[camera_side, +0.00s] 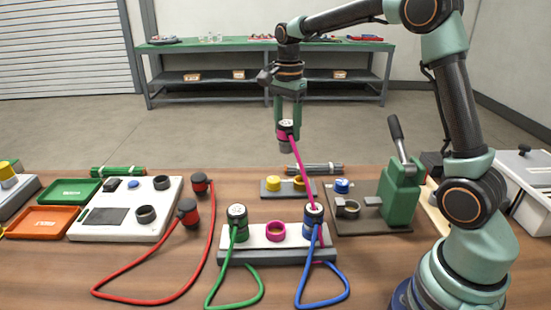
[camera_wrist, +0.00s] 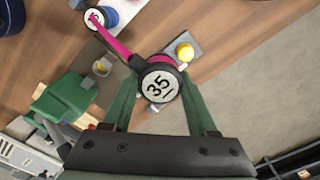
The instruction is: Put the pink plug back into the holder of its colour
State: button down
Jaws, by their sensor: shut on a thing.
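My gripper (camera_side: 287,118) is shut on the pink plug (camera_side: 286,136), held high above the table behind the holder rack. In the wrist view the plug's round white face marked 35 (camera_wrist: 158,86) sits between my green fingers (camera_wrist: 159,77). Its pink cord (camera_side: 303,170) runs down to the rack, passing by the blue plug. The pink holder ring (camera_side: 276,231) is empty in the middle of the white rack (camera_side: 256,241). The green plug (camera_side: 237,220) stands at its left and the blue plug (camera_side: 313,218) at its right.
A green press (camera_side: 401,190) stands to the right. A white panel (camera_side: 125,208) with red-corded plugs is left. Red, green and blue cords loop across the front table.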

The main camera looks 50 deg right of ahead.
jog(key=s+a+f+n, duration=0.3)
jog(key=s+a+f, duration=0.3)
jog(key=a+f, duration=0.5)
jog(key=shift+s+f, duration=0.35)
jog(key=shift+f, duration=0.25)
jog(key=shift+a+f, duration=0.15)
jog(key=shift+f, duration=1.6)
dwell(1.0)
jog(key=shift+c, duration=0.6)
grip_release()
jog(key=shift+r, duration=0.1)
notch_tip(320, 180, up, 12)
